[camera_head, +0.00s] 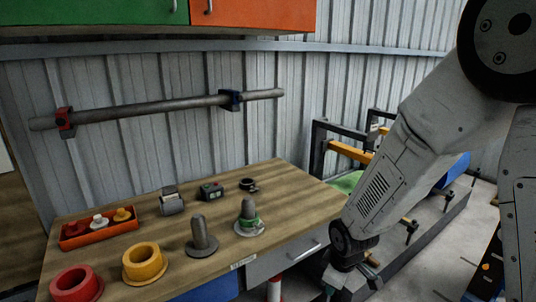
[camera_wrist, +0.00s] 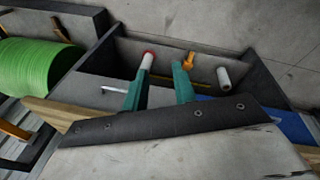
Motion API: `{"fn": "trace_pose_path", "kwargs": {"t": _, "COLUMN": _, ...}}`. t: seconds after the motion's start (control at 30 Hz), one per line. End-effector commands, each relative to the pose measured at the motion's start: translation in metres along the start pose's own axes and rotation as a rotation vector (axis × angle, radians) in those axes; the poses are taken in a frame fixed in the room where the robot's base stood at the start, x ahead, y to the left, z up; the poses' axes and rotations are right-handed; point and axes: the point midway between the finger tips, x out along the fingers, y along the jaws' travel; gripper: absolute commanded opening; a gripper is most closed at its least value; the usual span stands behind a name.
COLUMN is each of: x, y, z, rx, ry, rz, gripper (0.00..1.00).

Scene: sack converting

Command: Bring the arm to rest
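My arm comes down from the upper right of the head view, bent at its joints. My gripper (camera_head: 350,280) hangs low at the bottom edge, just right of the bench's front, and is partly cut off. In the wrist view, the two teal fingers of my gripper (camera_wrist: 161,70) stand apart with a clear gap. I see nothing held between them. Beyond them lies a dark grey open compartment (camera_wrist: 205,60) with a red-ended white cylinder (camera_wrist: 147,61), an orange piece (camera_wrist: 189,61) and a white cylinder (camera_wrist: 223,77). Whether the fingers touch anything cannot be told.
The wooden bench (camera_head: 150,205) holds a red ring (camera_head: 77,285), a yellow ring (camera_head: 144,263), two grey flanged posts and a red tray (camera_head: 100,233). A grey drawer front (camera_head: 282,258) is close to my gripper. A rack (camera_head: 345,150) stands behind my arm.

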Motion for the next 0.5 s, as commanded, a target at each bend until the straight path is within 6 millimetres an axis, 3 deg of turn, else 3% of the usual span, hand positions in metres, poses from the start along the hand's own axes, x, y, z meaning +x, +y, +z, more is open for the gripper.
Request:
{"fn": "trace_pose_path", "kwargs": {"t": 0.03, "x": -0.025, "y": -0.001, "z": 0.013, "rx": 0.089, "ry": -0.037, "rz": -0.016, "gripper": 0.27}}
{"fn": "trace_pose_path", "kwargs": {"t": 0.2, "x": -0.098, "y": -0.020, "z": 0.060, "rx": 0.383, "ry": -0.179, "rz": -0.081, "gripper": 0.27}}
{"fn": "trace_pose_path", "kwargs": {"t": 0.5, "x": -0.213, "y": -0.068, "z": 0.130, "rx": 0.773, "ry": -0.325, "rz": -0.131, "gripper": 0.27}}
